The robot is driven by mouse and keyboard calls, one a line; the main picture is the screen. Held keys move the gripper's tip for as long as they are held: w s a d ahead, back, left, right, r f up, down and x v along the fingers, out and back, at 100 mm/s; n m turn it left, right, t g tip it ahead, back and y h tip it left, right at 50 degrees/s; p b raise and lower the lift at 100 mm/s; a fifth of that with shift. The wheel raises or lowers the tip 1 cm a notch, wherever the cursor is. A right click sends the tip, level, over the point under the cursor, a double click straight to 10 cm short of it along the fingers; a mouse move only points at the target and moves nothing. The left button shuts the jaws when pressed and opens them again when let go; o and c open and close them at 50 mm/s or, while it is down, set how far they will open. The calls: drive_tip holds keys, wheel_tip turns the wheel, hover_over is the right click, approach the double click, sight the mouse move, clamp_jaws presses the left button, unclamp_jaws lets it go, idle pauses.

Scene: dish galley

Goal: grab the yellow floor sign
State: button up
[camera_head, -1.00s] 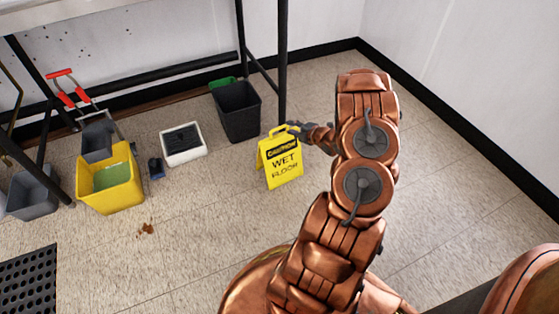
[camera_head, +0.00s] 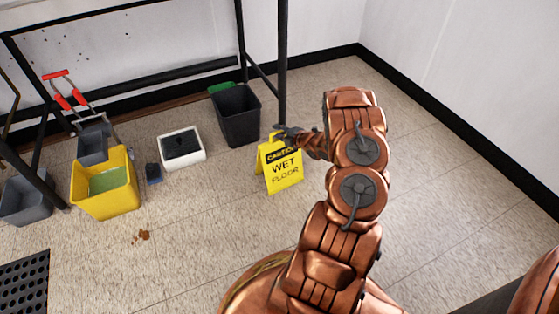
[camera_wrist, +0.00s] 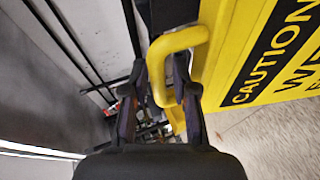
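The yellow floor sign (camera_head: 283,174) stands upright on the tiles, with black "CAUTION WET FLOOR" lettering. My gripper (camera_head: 279,134) is at its top and hides most of the handle in the head view. In the wrist view the sign's face (camera_wrist: 240,60) fills the upper right, and its yellow loop handle (camera_wrist: 178,41) reaches between the fingers. My gripper (camera_wrist: 160,72) looks open there, one finger on each side of the handle's bar. Firm contact cannot be made out.
A black bin (camera_head: 238,118) stands just behind the sign, near a dark table leg (camera_head: 282,60). A white tray (camera_head: 182,164), a blue sponge-like block (camera_head: 154,173) and a yellow mop bucket (camera_head: 88,202) are to the left. Floor to the right is clear.

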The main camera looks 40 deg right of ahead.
clamp_jaws()
idle(0.7)
